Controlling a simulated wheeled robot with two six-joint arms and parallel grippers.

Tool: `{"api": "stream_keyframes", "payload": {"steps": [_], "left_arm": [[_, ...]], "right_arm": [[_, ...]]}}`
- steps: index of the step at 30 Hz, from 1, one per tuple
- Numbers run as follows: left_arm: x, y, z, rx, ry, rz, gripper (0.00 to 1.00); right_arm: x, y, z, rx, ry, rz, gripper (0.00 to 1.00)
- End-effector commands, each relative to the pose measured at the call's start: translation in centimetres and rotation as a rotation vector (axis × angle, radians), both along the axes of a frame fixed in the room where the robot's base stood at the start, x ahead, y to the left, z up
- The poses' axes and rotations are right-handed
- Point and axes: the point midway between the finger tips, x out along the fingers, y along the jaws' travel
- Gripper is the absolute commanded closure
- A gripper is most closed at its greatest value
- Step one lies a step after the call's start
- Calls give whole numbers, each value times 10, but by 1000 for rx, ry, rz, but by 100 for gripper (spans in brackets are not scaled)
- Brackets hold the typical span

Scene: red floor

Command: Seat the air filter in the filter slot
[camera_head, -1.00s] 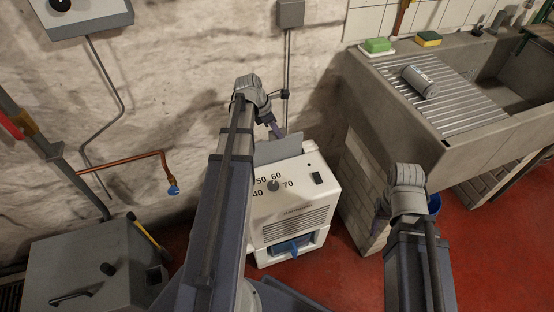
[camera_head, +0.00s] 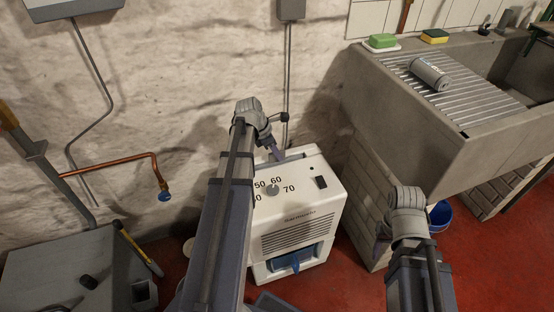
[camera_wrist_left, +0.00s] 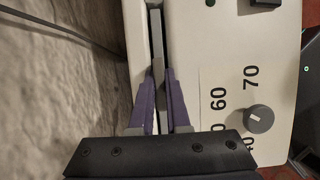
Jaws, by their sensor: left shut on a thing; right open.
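The white dehumidifier (camera_head: 300,212) stands on the floor against the wall, with a dial and numbers on top. The air filter is a thin grey panel, seen edge-on in the left wrist view (camera_wrist_left: 157,38). It lies in line with the long filter slot (camera_wrist_left: 154,12) at the back of the machine's top, and most of it appears to be down inside. My left gripper (camera_head: 279,154) is shut on the filter's upper edge; its purple fingers flank it in the wrist view (camera_wrist_left: 158,75). How deep the filter sits is hidden. My right gripper (camera_head: 382,230) is open and empty, right of the machine.
A stone sink (camera_head: 440,125) with a ribbed drainboard and a metal can (camera_head: 429,74) stands at the right. A blue bucket (camera_head: 440,215) is below it. A grey metal box (camera_head: 75,270) and a copper pipe (camera_head: 115,163) are at the left. Red floor (camera_head: 335,285) lies in front.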

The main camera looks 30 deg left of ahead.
Motion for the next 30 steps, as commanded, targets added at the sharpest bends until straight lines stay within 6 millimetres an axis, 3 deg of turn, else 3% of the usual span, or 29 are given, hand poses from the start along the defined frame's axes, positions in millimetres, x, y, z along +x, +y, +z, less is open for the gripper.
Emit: {"api": "stream_keyframes", "payload": {"steps": [12,13,20,30], "left_arm": [[0,0,-6,0,0,0,100],[0,0,-5,0,0,0,82],[0,0,-4,0,0,0,56],[0,0,-2,0,0,0,56]], "right_arm": [[0,0,-6,-1,0,0,50],[0,0,-5,-1,0,0,50],[0,0,-4,-1,0,0,50],[0,0,-2,-1,0,0,50]]}}
